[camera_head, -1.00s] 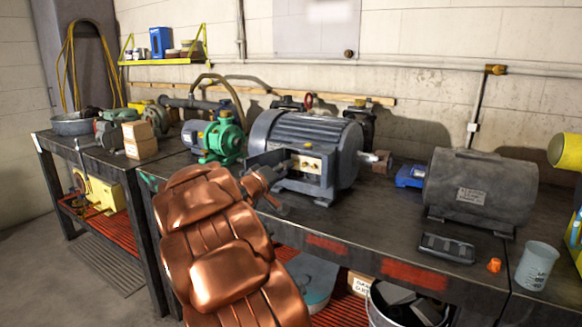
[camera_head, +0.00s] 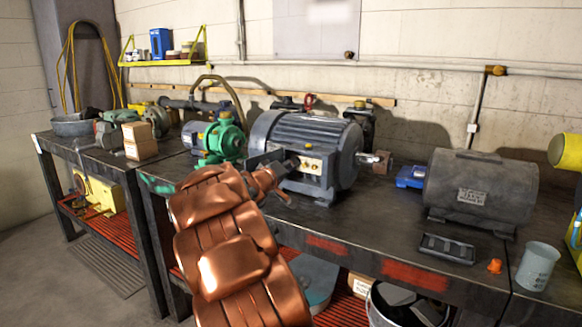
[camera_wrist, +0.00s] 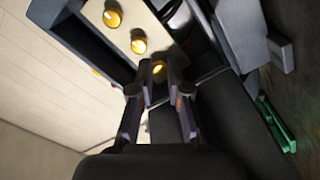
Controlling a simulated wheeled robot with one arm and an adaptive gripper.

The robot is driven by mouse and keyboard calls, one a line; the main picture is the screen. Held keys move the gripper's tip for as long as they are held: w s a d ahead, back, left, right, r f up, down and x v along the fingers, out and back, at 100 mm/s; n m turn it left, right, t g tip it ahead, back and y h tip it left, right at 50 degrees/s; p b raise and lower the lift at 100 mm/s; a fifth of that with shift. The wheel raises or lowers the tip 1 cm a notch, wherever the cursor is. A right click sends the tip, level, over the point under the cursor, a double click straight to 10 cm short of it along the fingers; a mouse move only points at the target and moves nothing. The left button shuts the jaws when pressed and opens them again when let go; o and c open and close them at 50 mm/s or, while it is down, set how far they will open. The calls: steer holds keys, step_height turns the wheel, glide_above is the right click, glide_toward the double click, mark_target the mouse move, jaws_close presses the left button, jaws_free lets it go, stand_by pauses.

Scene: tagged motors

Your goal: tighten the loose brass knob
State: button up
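The large grey motor (camera_head: 315,140) stands on the bench. Its open terminal box has a cream plate (camera_head: 312,162) with brass knobs. In the wrist view three brass knobs sit in a row on the cream plate: an upper one (camera_wrist: 112,18), a middle one (camera_wrist: 138,45) and a lower one (camera_wrist: 158,68). I cannot tell which is loose. My gripper (camera_wrist: 162,88) is open, its two fingertips apart, with the lower knob showing just beyond the gap between them. Contact is not visible. In the head view my gripper (camera_head: 285,172) is at the terminal box's left front and hides part of it.
A green pump (camera_head: 223,140) stands left of the motor. To the right are a dark grey motor (camera_head: 480,190), a black tray (camera_head: 446,248), an orange piece (camera_head: 495,266) and a grey cup (camera_head: 538,266). Bare benchtop (camera_head: 375,218) lies in front of the large motor.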

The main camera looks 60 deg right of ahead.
jaws_close()
steer(key=p, duration=0.3)
steer(key=shift+s+r+m+p, duration=0.1)
steer(key=shift+r+m+p, duration=0.2)
steer(key=shift+m+p, duration=0.1)
steer(key=shift+f+m+p, duration=0.15)
steer(key=shift+m+p, duration=0.25)
steer(key=shift+p, duration=0.5)
steer(key=shift+o, duration=2.1)
jaws_free()
steer(key=shift+f, duration=0.1)
steer(key=a, duration=1.2)
steer(key=shift+s, duration=0.2)
